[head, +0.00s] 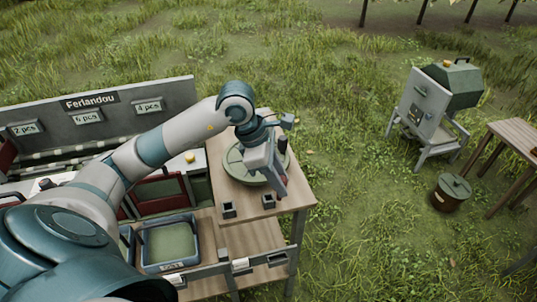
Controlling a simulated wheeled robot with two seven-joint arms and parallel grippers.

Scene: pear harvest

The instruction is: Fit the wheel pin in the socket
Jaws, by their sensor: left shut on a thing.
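My left gripper (281,188) is over the right part of the wooden table, pointing down. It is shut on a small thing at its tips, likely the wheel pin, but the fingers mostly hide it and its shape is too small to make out. A round green wheel-like disc (234,168) lies on the table behind the gripper, partly covered by it. Two small black square holders, which look like sockets, stand near the table's front: one to the left (229,209), one closer to the gripper (268,201). My right gripper is out of view.
A dark upright cylinder (283,145) shows just behind the gripper. A blue-rimmed tray (145,247) sits lower left. A grey sign board (90,113) stands behind the bench at left. Grass is open to the right, with a grey-green machine (428,100) and a lidded pot (451,194).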

